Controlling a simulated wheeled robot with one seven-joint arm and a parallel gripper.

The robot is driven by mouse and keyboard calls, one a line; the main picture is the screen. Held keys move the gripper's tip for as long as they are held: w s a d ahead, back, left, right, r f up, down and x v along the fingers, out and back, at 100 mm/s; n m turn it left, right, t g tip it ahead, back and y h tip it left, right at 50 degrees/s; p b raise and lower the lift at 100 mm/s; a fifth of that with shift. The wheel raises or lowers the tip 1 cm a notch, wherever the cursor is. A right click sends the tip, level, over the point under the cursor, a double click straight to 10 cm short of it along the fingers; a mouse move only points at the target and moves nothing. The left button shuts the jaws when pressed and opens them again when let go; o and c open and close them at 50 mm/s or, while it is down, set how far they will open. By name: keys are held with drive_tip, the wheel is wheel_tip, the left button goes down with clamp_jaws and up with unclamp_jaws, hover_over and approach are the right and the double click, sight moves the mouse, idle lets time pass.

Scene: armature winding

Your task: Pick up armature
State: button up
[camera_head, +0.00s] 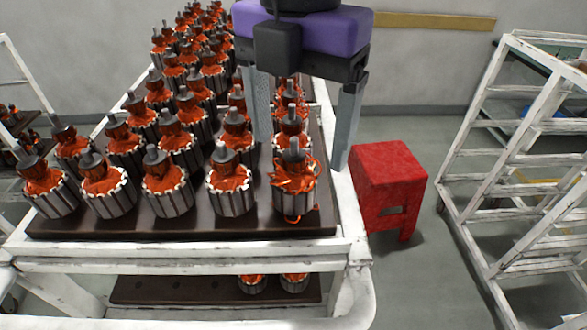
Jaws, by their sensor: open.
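Several armatures with orange windings and silver slotted cores stand upright in rows on a dark tray (190,231) on a white cart. The front right armature (294,190) has loose orange wires around its winding. My gripper (302,155) hangs over the right side of the tray, its two grey fingers pointing down and spread apart. The left finger is between armature columns and the right finger is by the tray's right edge. Armatures of the right column show between the fingers, with none seen gripped. The gripper body hides some armatures farther back.
The white cart (345,215) has a rail at the front and a lower shelf with a dark tray holding armatures. A red stool (390,180) stands right of the cart. A white rack (495,150) stands farther right. Another rack is at the left edge.

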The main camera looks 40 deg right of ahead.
sight(294, 175)
drive_tip(key=shift+w+a+f+p, duration=0.1)
drive_tip(key=shift+f+p, duration=0.5)
drive_tip(key=shift+f, duration=1.1)
drive_tip(key=shift+w+a+f+p, duration=0.1)
drive_tip(key=shift+f+p, duration=0.45)
drive_tip(key=shift+f, duration=1.15)
clamp_jaws()
